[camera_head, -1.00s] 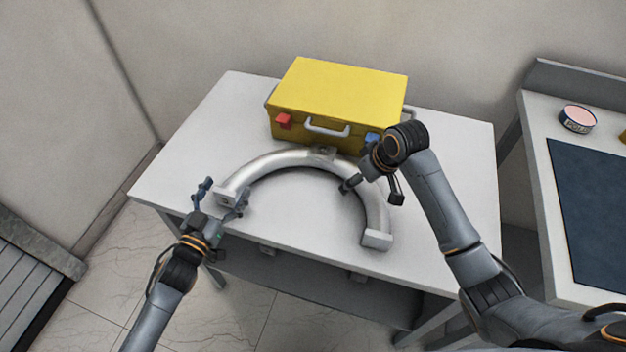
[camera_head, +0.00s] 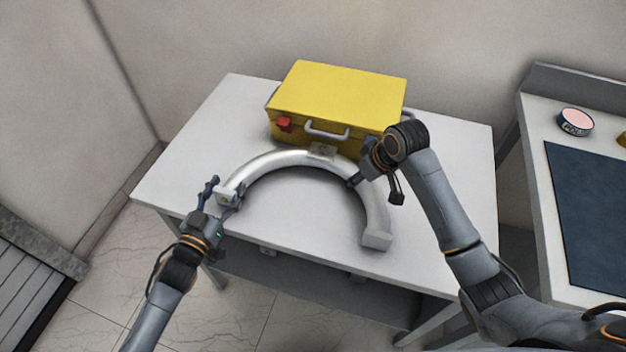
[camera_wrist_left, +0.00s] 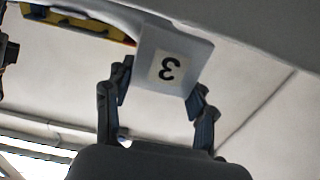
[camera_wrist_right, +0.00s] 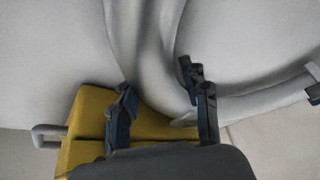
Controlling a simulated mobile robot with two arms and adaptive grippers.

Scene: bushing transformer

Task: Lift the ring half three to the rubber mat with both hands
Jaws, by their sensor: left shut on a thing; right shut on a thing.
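The ring half three (camera_head: 290,160) is a silver half ring over the white table, with its open side toward me. In the left wrist view its end face bears a label with a 3 (camera_wrist_left: 168,68). My left gripper (camera_head: 226,192) is shut on the ring half's left end, one finger on each side. My right gripper (camera_head: 358,178) is shut on its right part; in the right wrist view the fingers (camera_wrist_right: 160,105) stand either side of the curved bar. The rubber mat (camera_head: 600,215) is the dark sheet on the right-hand table, partly cut off by the frame.
A yellow case (camera_head: 340,95) with a grey handle stands on the white table (camera_head: 190,160) close behind the ring half. A round tin (camera_head: 575,121) stands on the right-hand table beyond the mat. A gap separates the two tables.

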